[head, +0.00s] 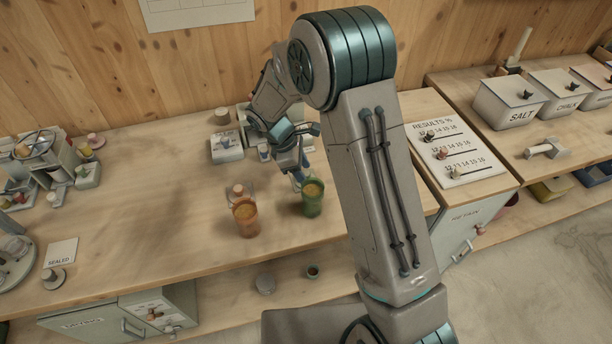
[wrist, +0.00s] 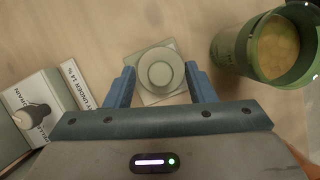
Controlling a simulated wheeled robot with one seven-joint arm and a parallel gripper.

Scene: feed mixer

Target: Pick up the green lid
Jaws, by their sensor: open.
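A pale grey-green round lid with a raised knob (wrist: 160,75) lies on a square pale plate in the wrist view; its tint is faint, but it fits the green lid. My gripper (wrist: 158,84) is open, with one blue finger on each side of the lid. I cannot tell whether either finger touches it. In the head view my gripper (head: 300,177) is low over the bench, behind the green cup, and the lid is hidden there. The green cup (head: 313,206) holds tan feed and also shows right of the gripper in the wrist view (wrist: 228,52).
An orange cup (head: 244,222) stands left of the green cup. A results board (head: 450,150) and the salt bin (head: 507,105) are at right. The bench's middle left is clear.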

